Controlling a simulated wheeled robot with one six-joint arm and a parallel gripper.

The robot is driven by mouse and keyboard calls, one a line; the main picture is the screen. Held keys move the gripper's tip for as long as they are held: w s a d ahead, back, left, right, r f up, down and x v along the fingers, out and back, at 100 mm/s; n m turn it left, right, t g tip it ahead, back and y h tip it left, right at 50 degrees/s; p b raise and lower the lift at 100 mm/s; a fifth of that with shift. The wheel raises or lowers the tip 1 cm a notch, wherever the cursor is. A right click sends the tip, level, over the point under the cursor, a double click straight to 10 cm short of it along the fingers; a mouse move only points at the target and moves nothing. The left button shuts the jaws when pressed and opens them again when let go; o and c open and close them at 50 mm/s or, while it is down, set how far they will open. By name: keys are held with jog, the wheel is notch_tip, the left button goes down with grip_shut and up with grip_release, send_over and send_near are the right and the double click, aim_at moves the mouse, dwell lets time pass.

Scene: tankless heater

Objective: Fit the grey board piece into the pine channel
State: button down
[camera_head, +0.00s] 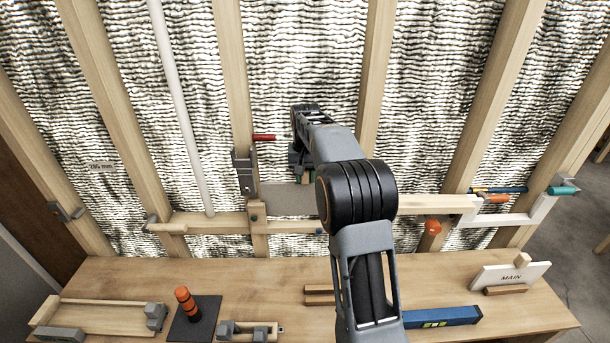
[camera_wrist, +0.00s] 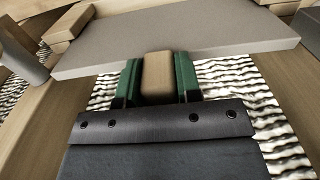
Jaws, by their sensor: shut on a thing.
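My gripper (camera_wrist: 158,78) is shut on a small wooden block (camera_wrist: 157,70) that stands out from the grey board piece (camera_wrist: 225,35). In the head view the board (camera_head: 283,198) is held in the bay between two upright studs, just above a horizontal pine rail (camera_head: 290,226). This rail appears to belong to the pine channel; its groove cannot be made out. In the wrist view pine (camera_wrist: 140,22) shows beyond the board's far edge. I cannot tell whether the board touches it. My arm hides the board's right end in the head view.
A grey clamp with a red handle (camera_head: 264,137) sits on the stud left of the board. A white pipe (camera_head: 183,110) runs down farther left. The bench below holds a blue level (camera_head: 440,317), a MAIN sign (camera_head: 510,277) and an orange-and-black handled tool (camera_head: 187,303).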

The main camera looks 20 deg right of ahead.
aim_at(305, 185)
jog(key=shift+f+b, duration=1.1)
jog(key=shift+f, duration=0.7)
dwell(0.8)
dwell(1.0)
jog(key=c, duration=0.7)
grip_release()
notch_tip(305, 185, up, 14)
jog(key=shift+f+p, duration=0.15)
jog(key=shift+p, duration=0.6)
